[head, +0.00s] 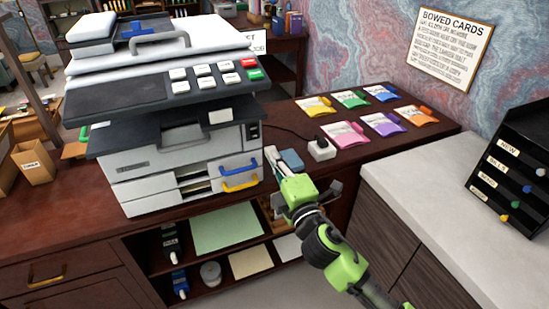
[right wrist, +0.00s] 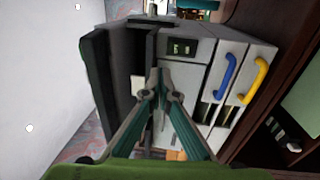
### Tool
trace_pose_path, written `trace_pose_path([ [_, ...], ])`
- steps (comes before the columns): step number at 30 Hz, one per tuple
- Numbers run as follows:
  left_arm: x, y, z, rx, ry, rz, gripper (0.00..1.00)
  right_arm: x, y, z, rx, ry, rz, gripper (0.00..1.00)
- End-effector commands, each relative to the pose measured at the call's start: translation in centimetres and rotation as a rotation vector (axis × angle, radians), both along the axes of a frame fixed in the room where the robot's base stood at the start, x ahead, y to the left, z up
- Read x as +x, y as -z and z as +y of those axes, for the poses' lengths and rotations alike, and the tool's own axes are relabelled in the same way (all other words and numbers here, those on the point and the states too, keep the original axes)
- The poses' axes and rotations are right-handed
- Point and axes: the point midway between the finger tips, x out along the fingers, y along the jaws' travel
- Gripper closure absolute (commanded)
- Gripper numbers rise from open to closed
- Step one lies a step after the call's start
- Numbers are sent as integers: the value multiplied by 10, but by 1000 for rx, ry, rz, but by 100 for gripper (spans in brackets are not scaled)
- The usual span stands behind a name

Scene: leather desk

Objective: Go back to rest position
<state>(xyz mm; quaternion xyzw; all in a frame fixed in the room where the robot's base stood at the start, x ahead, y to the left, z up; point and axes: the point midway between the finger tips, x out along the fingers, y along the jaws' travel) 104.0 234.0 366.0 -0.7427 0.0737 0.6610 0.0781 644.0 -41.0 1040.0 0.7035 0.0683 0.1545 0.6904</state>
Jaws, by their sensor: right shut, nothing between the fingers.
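My right gripper (head: 280,164) is in front of the right side of the large white and grey copier (head: 185,150), near its drawers with the blue and yellow handles. Its fingers are together with nothing held. My green right arm comes in from the lower right. My left gripper is not in view.
Coloured cards (head: 345,133) and a white plug box (head: 321,149) lie on the desk (head: 405,150) right of the copier. A white-topped cabinet (head: 440,190) with a black label rack (head: 515,165) stands at right. Open shelves with paper sheets (head: 228,228) are below the desk.

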Motion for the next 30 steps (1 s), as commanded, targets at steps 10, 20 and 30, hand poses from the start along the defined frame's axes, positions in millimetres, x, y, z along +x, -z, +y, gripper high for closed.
trace_pose_path([
  [10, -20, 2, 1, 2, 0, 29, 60, -10, -1, -3, -1, 0, 0, 100],
  [20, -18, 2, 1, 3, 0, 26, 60, -9, 1, -4, 1, 1, 6, 100],
  [30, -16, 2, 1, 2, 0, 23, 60, -2, 174, -48, 150, 96, 371, 100],
])
